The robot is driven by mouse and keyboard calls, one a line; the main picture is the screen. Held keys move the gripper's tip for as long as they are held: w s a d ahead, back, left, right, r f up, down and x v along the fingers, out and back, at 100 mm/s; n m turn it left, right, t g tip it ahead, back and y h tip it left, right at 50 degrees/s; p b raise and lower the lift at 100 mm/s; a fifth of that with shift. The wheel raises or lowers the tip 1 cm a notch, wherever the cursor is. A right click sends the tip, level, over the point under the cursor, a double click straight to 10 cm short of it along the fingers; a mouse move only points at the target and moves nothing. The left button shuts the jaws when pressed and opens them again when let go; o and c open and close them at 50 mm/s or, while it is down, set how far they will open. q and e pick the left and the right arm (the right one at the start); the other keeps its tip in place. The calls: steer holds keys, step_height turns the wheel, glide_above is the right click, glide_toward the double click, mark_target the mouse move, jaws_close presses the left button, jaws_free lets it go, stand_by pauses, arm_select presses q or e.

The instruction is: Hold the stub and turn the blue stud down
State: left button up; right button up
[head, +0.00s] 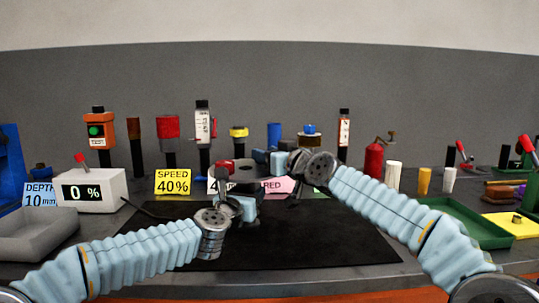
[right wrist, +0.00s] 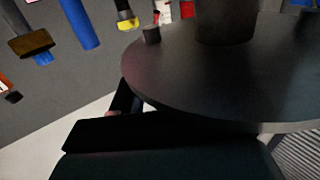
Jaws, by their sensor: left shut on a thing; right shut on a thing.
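The tilting positioner (head: 243,173) stands at the mid-back of the black mat, with a dark and red top. My left gripper (head: 246,207) is shut at its near, lower side, on what appears to be the stub; the jaws hide most of it. My right gripper (head: 277,160) is shut at the positioner's right side. In the right wrist view its dark fingers (right wrist: 125,105) meet the rim of a dark round disc (right wrist: 220,75); the held part is mostly hidden. The disc carries a thick dark cylinder (right wrist: 226,22) and a small dark peg (right wrist: 151,35). I cannot make out the blue stud.
The black mat (head: 330,245) is clear in front. A grey display box reading 0 % (head: 95,190) and a grey tray (head: 35,235) stand left. A yellow SPEED 40% sign (head: 173,182) stands behind. A green tray (head: 470,225) lies right. Several posts and tools line the back.

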steer(key=shift+f+m+t+h, duration=0.1)
steer(key=shift+m+t+h, duration=0.2)
steer(key=shift+m+h, duration=0.15)
steer(key=o, duration=1.1)
steer(key=shift+v, duration=6.05)
